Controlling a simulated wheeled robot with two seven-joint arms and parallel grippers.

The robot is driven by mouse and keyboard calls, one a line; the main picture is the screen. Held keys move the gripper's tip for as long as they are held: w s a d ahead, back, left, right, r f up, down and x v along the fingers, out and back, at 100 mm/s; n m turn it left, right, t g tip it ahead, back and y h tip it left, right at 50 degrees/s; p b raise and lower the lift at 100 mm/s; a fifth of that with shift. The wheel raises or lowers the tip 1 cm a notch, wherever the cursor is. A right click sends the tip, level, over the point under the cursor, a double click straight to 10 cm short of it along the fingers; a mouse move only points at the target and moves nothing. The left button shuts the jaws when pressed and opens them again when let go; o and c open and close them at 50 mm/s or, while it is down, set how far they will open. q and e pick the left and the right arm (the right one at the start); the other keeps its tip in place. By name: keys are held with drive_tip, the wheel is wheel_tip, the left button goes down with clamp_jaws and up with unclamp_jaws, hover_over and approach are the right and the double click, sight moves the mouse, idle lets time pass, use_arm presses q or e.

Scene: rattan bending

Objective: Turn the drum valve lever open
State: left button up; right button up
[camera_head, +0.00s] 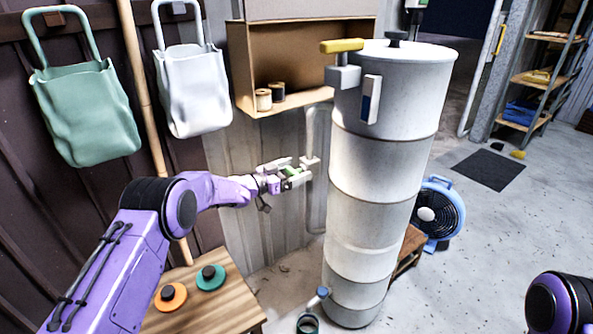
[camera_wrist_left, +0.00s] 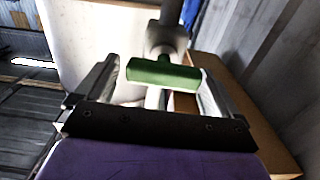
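A tall white drum (camera_head: 385,165) stands at the centre of the head view. A green lever (camera_head: 290,172) sits beside its left side, by a grey pipe (camera_head: 310,125). My left gripper (camera_head: 285,174) is at this lever. In the left wrist view, the green lever (camera_wrist_left: 164,73) lies crosswise between my widely spread fingers, in front of a grey stem. Its right end is close to one finger; I cannot tell whether they touch. A yellow lever (camera_head: 342,45) is at the drum's top, and a blue-ended handle (camera_head: 322,292) is near its foot. My right gripper is out of view.
A wooden shelf box (camera_head: 240,65) with spools hangs behind the drum. Green (camera_head: 88,112) and white (camera_head: 192,92) bags hang at left. A wooden table (camera_head: 225,300) with orange and green discs stands below my left arm. A blue fan (camera_head: 437,212) stands right of the drum.

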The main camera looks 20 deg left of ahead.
use_arm(q)
drive_tip(key=shift+f, duration=0.1)
drive_tip(key=c, duration=0.7)
drive_tip(key=shift+f, duration=0.1)
drive_tip(key=shift+f+m+b, duration=0.15)
drive_tip(key=shift+m+b, duration=0.55)
drive_tip(key=m+b, duration=0.2)
drive_tip(key=m, duration=0.1)
drive_tip(key=m+b, duration=0.1)
drive_tip(key=shift+s+d+f+b, duration=0.2)
drive_tip(key=shift+f+b, duration=0.05)
drive_tip(key=shift+b, duration=0.1)
drive_tip(key=m+b, duration=1)
drive_tip(key=shift+s+d+f, duration=0.1)
drive_tip(key=shift+f, duration=0.15)
drive_tip(key=shift+r+m+b, duration=0.15)
drive_tip(key=shift+m+b, duration=0.85)
drive_tip(key=shift+b, duration=0.25)
drive_tip(key=shift+r+m, duration=0.15)
drive_tip(key=shift+m, duration=0.15)
drive_tip(key=shift+r+b, duration=0.1)
drive_tip(key=shift+b, duration=0.2)
